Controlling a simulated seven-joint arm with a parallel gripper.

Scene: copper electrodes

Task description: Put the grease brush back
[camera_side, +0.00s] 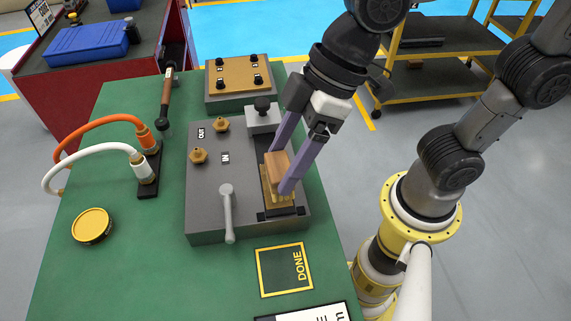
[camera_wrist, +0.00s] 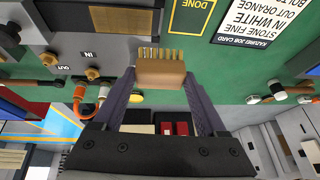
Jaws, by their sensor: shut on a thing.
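The brush held in my gripper has a light wooden block (camera_side: 276,163) with yellowish bristles. In the wrist view the wooden block (camera_wrist: 160,72) sits crosswise between the two purple fingers, bristles (camera_wrist: 160,53) pointing away from my palm. My gripper (camera_side: 281,175) is shut on this brush. In the side view the brush is over the dark recess at the right of the grey fixture block (camera_side: 215,170); I cannot tell whether it touches there. A round yellow tin (camera_side: 91,224) stands on the green table at the left.
Orange (camera_side: 95,123) and white (camera_side: 80,150) hoses and a brown-handled tool (camera_side: 167,92) are left. A brown board (camera_side: 240,74) is behind. A DONE square (camera_side: 284,270) lies in front, empty.

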